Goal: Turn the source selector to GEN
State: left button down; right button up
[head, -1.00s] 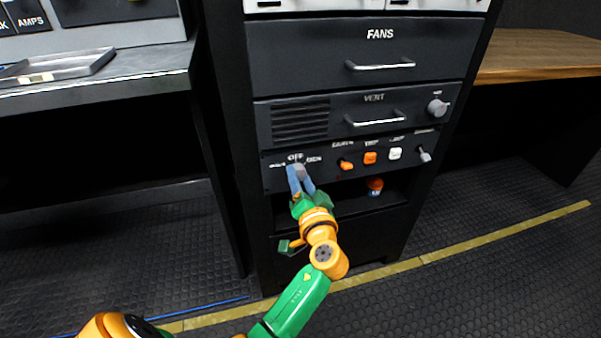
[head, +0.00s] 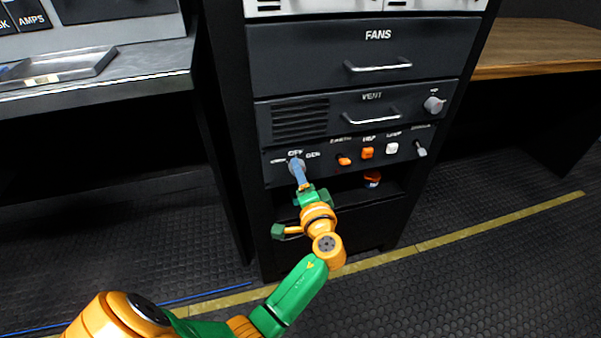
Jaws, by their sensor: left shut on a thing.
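The source selector (head: 294,163) is a round grey knob at the left end of the lower rack panel. The label OFF stands above it, GEN (head: 313,155) to its right, and another label to its left that is too small to read. My left gripper (head: 298,170) is shut on the selector from the front and below. Its blue fingers cover most of the knob, so where the knob points cannot be told. My right gripper is not in view.
To the right on the same panel sit an orange switch (head: 344,160), an orange button (head: 367,153), a white button (head: 391,148) and a grey toggle (head: 421,149). The VENT drawer handle (head: 372,117) juts out above. An orange-topped object (head: 372,179) stands in the opening below.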

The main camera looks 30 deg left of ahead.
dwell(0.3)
pick_arm(q)
jog(key=shift+c, duration=1.8)
grip_release()
jog(key=shift+a, duration=0.1)
jog(key=v, duration=0.7)
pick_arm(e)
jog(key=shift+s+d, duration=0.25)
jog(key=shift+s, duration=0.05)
